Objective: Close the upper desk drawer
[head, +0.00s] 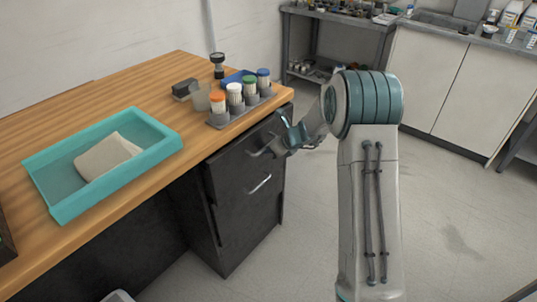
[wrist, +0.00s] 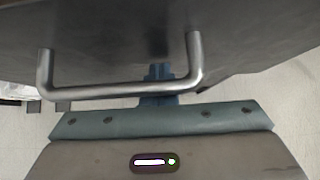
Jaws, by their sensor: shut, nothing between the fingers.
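The upper desk drawer (head: 235,163) has a dark front under the right end of the wooden desk. Its front appears to stand slightly out from the cabinet. Its metal handle (head: 262,151) also shows large in the wrist view (wrist: 120,90). My gripper (head: 286,136) is at the drawer front, by the right end of this handle. In the wrist view its blue fingers (wrist: 158,72) are together and empty. The handle bar crosses in front of them, and their tips are close to the drawer front. I cannot tell whether they touch it.
The lower drawer (head: 247,205) has its own handle (head: 261,184) just below. On the desk (head: 100,100) are a teal tray (head: 160,147) and a rack of capped bottles (head: 240,112) near the edge. The floor (head: 440,200) to the right is clear.

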